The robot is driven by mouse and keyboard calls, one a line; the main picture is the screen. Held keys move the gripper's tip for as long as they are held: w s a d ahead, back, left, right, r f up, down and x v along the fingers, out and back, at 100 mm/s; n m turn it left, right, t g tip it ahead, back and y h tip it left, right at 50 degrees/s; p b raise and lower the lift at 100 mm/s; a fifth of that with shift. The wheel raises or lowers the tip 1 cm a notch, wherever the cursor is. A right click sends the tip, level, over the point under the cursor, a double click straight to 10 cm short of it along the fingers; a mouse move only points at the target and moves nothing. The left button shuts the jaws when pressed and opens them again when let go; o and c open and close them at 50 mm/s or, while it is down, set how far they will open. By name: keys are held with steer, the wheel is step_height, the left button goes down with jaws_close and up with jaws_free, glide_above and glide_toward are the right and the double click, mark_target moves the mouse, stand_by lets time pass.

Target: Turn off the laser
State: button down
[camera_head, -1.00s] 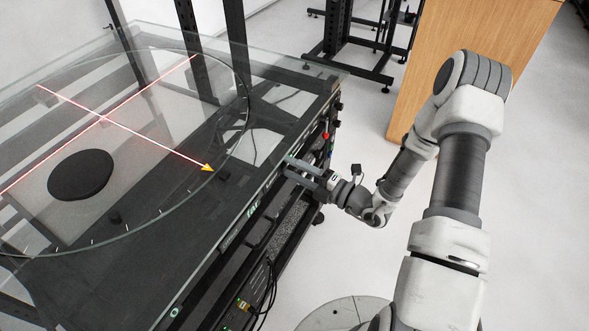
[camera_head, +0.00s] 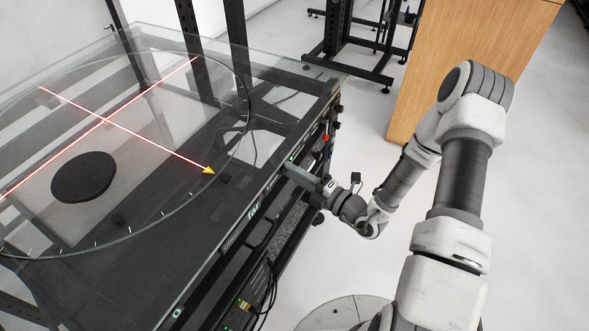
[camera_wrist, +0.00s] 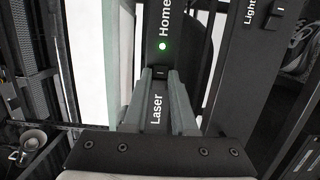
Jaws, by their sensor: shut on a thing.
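The red laser lines (camera_head: 150,136) form a lit cross over the glass turntable (camera_head: 205,120) in the head view. My gripper (camera_head: 288,169) is at the front edge panel of the table. In the wrist view, my gripper (camera_wrist: 160,75) has its two fingers closed in on a small black switch (camera_wrist: 160,71), one on each side. The label "Laser" (camera_wrist: 157,108) is on the panel between the fingers, beside this switch. In the head view the switch is hidden by the fingers.
A green lamp (camera_wrist: 162,46) glows by the "Home" label (camera_wrist: 165,18). Another switch (camera_wrist: 279,12) sits by the "Light" label (camera_wrist: 250,11). A red button (camera_head: 325,137) is farther along the table front. A wooden cabinet (camera_head: 460,50) stands behind my arm.

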steer(key=c, duration=0.7)
jaws_free()
steer(key=p+v, duration=0.1)
steer(key=v, duration=1.6)
steer(key=shift+s+d+r+p, duration=0.1)
steer(key=shift+s+p, duration=0.1)
steer(key=shift+p, duration=0.1)
steer(key=shift+c, duration=0.3)
